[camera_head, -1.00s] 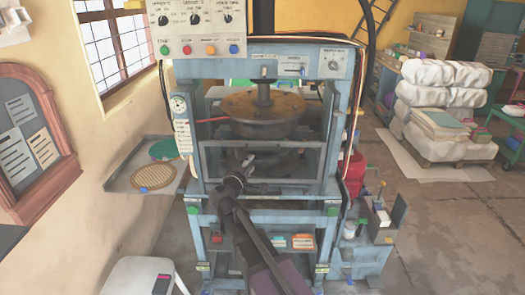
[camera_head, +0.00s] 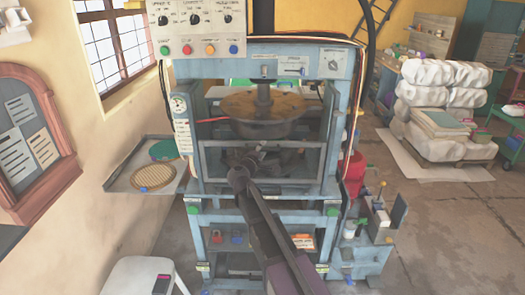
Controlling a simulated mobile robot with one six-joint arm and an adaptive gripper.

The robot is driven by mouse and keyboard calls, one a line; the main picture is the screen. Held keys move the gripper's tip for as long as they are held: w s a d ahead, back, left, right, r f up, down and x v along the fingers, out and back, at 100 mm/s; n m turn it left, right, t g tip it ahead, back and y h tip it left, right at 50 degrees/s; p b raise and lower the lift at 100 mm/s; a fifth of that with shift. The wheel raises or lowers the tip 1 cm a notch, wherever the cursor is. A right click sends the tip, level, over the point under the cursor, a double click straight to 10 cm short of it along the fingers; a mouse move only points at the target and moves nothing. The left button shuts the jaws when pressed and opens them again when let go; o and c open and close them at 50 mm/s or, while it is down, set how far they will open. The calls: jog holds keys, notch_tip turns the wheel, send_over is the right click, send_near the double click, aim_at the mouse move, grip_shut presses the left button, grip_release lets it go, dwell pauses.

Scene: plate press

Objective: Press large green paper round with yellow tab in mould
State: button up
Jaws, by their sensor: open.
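A green round (camera_head: 163,149) lies at the back of the grey side shelf, left of the press. Its tab colour is too small to tell. A tan, woven-looking round (camera_head: 153,177) with a blue tab lies in front of it. The press (camera_head: 262,57) has a brown upper plate (camera_head: 262,106) raised on a central ram. The dark lower mould (camera_head: 292,160) is partly hidden behind the front frame and my arm. My gripper (camera_head: 258,152) is small and dark at the press opening, in front of the lower mould. It is open, and I see no round in it.
The control panel (camera_head: 198,26) with knobs and coloured buttons is at the press's top left. A red container (camera_head: 354,172) and a small bench stand at its right. A white stool (camera_head: 140,276) is at the front left.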

grip_shut()
jog(key=shift+r, duration=0.15)
notch_tip(320, 180, up, 18)
jog(key=p, duration=1.8)
jog(key=shift+r, duration=0.1)
grip_release()
jog(key=shift+s, duration=0.15)
